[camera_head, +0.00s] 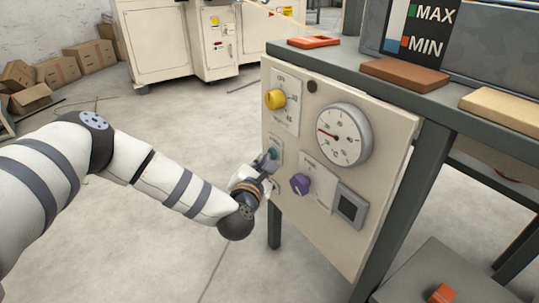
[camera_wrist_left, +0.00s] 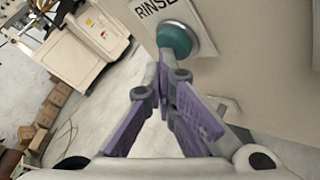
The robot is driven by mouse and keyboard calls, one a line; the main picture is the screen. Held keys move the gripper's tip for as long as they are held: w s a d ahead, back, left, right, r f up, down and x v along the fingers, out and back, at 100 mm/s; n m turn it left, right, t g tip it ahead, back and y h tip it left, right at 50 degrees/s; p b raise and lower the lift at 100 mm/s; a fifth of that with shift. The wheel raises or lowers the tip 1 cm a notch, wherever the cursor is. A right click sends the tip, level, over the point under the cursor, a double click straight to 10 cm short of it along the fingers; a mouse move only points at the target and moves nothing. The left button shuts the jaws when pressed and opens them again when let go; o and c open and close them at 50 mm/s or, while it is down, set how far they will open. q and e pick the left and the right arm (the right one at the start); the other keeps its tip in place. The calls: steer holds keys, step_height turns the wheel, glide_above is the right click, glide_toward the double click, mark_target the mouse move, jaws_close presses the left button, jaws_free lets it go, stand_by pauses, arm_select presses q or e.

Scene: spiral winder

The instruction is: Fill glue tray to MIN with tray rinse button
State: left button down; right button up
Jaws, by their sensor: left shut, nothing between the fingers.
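The teal rinse button (camera_wrist_left: 176,38) sits under a RINSE label in the left wrist view, on the cream control panel (camera_head: 330,225). My left gripper (camera_head: 268,160) is shut and empty, its fingertips at the button. In the left wrist view the fingertips (camera_wrist_left: 170,70) overlap the button's lower edge; I cannot tell whether they touch it. The level gauge (camera_head: 398,20) at the top of the head view has a green MAX mark and an orange MIN mark. A blue patch shows low in it, near MIN. My right gripper is not in view.
The panel also carries a yellow knob (camera_head: 275,99), a round dial (camera_head: 343,135), a purple knob (camera_head: 299,184) and a small grey square (camera_head: 350,206). The floor left of the panel is open.

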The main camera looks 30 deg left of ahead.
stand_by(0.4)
arm_select(q)
steer(key=shift+s+a+p, duration=0.3)
steer(key=shift+s+p, duration=0.1)
steer(key=shift+s, duration=0.4)
steer(key=s, duration=0.1)
steer(key=s+a+p, duration=0.1)
steer(key=s, duration=0.1)
steer(key=s+a+p, duration=0.1)
steer(key=shift+s, duration=0.3)
stand_by(0.7)
